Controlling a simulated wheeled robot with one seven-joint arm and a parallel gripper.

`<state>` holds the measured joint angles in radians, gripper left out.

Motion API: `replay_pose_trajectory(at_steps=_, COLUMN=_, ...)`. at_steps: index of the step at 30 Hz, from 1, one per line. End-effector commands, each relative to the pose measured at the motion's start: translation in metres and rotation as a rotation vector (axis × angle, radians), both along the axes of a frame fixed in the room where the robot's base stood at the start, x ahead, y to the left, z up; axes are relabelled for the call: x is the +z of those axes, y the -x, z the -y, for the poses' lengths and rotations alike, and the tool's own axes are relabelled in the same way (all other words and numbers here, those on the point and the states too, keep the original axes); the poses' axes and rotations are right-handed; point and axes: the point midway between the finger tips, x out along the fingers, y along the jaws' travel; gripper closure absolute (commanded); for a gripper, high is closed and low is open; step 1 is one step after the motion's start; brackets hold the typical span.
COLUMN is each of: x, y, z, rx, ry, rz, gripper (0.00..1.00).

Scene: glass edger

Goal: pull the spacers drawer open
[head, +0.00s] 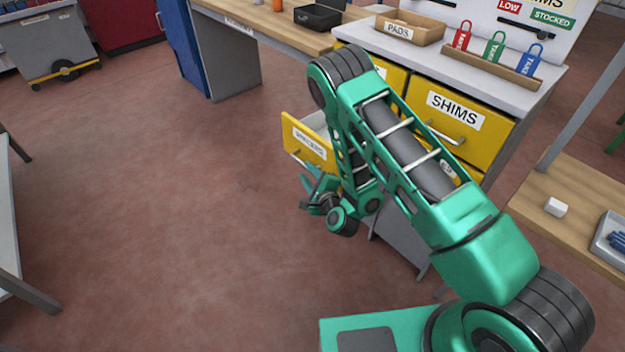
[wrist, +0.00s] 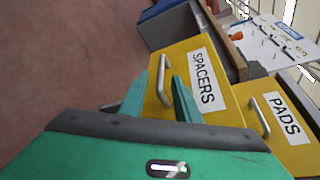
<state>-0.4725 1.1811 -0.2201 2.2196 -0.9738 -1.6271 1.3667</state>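The yellow spacers drawer (head: 318,152) stands out from the cabinet at the left of my arm in the head view, and part of its inside shows. Its yellow front with the SPACERS label also shows in the wrist view (wrist: 190,55). Its metal bar handle (wrist: 163,82) lies between my fingers in the wrist picture. My gripper (head: 314,184) is in front of and a little below the drawer front, with its fingers apart. The fingers also show in the wrist view (wrist: 158,98). I cannot tell whether they touch the handle. My arm hides part of the drawer.
The yellow shims drawer (head: 455,118) is shut at the upper right of the cabinet. A pads drawer (wrist: 280,125) is beside the spacers drawer in the wrist view. A wooden bench (head: 280,22) stands behind. The floor (head: 180,200) to the left is clear.

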Motion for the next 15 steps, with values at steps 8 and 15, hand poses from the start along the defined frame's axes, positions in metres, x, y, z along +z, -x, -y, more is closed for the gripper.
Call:
replay_pose_trajectory(at_steps=8, x=0.006, y=0.025, z=0.007, rx=0.001, ry=0.002, rz=0.001, gripper=0.71)
replay_pose_trajectory(at_steps=15, x=0.009, y=0.034, z=0.011, rx=0.000, ry=0.000, rz=0.003, gripper=0.71)
